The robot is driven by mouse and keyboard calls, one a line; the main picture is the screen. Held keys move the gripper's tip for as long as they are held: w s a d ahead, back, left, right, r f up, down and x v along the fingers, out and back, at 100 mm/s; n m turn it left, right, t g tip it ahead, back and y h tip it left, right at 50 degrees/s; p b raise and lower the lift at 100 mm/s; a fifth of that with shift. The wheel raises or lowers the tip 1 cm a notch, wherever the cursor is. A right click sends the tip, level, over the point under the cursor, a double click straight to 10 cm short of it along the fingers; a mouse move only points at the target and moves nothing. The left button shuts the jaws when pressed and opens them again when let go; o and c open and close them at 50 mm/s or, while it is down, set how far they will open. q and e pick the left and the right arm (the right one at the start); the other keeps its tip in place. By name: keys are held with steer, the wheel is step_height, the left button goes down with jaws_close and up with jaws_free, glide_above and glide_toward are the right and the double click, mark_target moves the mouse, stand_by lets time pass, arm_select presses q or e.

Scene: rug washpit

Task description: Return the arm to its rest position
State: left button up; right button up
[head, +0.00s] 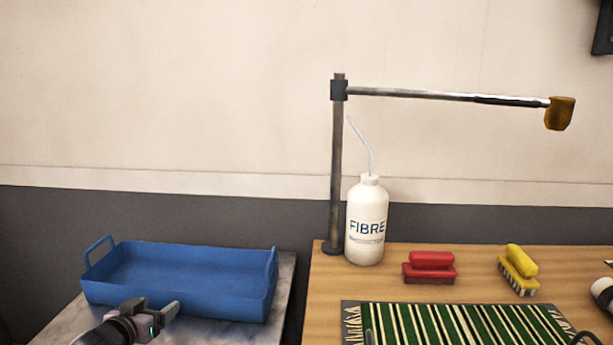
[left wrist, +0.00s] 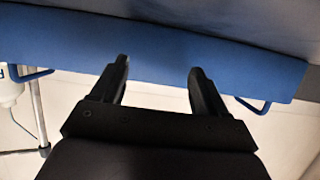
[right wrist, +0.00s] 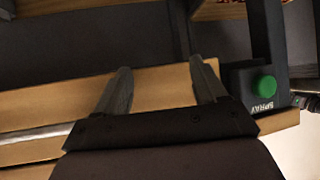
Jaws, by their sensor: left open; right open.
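My left gripper (head: 170,312) is at the lower left of the head view, in front of the blue tray (head: 185,307). In the left wrist view it (left wrist: 158,68) is open, with nothing between its fingers. My right gripper (right wrist: 160,66) is open and empty in the right wrist view, near a wooden edge (right wrist: 60,103). I cannot make it out in the head view.
A green SPRAY button (right wrist: 264,87) is right of my right gripper. The wooden bench (head: 480,268) holds a FIBRE bottle (head: 367,222), an upright pole (head: 336,165) with a long arm, a red brush (head: 429,268), a yellow brush (head: 518,270) and a green striped rug (head: 460,325).

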arm_select(q)
steer(key=shift+s+b, duration=0.4)
steer(key=shift+s, duration=0.25)
stand_by(0.4)
